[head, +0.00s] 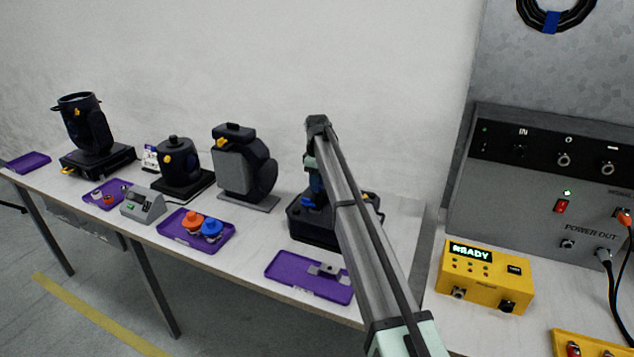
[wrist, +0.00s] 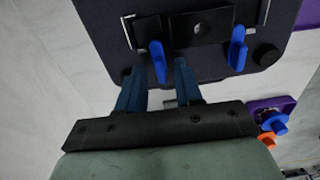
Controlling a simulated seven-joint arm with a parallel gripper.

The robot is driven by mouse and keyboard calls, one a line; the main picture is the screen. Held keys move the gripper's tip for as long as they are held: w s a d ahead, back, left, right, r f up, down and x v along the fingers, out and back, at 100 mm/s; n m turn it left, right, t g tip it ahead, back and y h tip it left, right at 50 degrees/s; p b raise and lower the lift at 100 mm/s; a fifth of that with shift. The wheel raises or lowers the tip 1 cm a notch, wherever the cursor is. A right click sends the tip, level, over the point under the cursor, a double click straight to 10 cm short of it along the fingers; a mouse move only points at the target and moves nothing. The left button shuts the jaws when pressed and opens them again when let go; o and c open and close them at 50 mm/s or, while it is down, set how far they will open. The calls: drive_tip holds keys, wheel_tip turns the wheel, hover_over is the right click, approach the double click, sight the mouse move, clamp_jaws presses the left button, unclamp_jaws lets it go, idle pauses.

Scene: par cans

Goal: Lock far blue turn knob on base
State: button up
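The black base (head: 309,231) stands on the bench behind my arm in the head view. I cannot tell which counts as far. My gripper (wrist: 158,70) is open, its two dark blue fingers on either side of the left knob's lower end in the picture. Contact cannot be told. In the head view my arm hides most of the gripper and knobs.
A purple tray (head: 281,271) with a metal bracket lies in front of the base. Another purple tray (head: 219,247) holds an orange and a blue knob. A dark fixture (head: 258,170) stands left of the base. A yellow box (head: 483,291) and grey power unit (head: 520,200) are at the right.

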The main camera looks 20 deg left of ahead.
wheel_tip(320, 180, up, 14)
drive_tip(key=shift+f, duration=0.15)
idle(0.4)
idle(0.3)
